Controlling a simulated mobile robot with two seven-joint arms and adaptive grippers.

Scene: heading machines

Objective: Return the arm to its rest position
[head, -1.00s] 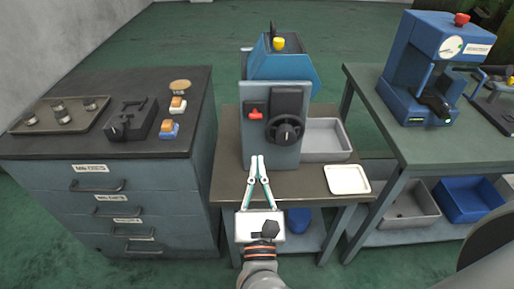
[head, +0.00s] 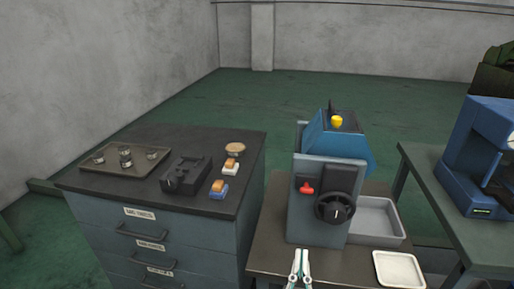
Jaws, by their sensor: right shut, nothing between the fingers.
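My right gripper (head: 299,268) shows only by its fingers at the bottom edge of the head view. The fingertips are together with nothing between them. They are low in the picture, in front of the blue-grey machine (head: 318,200) and over the near part of its table. The machine has a dark handwheel (head: 335,208), a red switch (head: 306,189) and a yellow knob (head: 337,121) on top. The rest of my right arm is below the picture. My left gripper is not in view.
A drawer cabinet (head: 150,238) at left bears a tray (head: 150,173), a dark fixture (head: 186,174) and small blocks (head: 231,166). A grey bin (head: 378,218) and a white tray (head: 398,268) lie right of the machine. A blue press (head: 480,160) stands on the right table.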

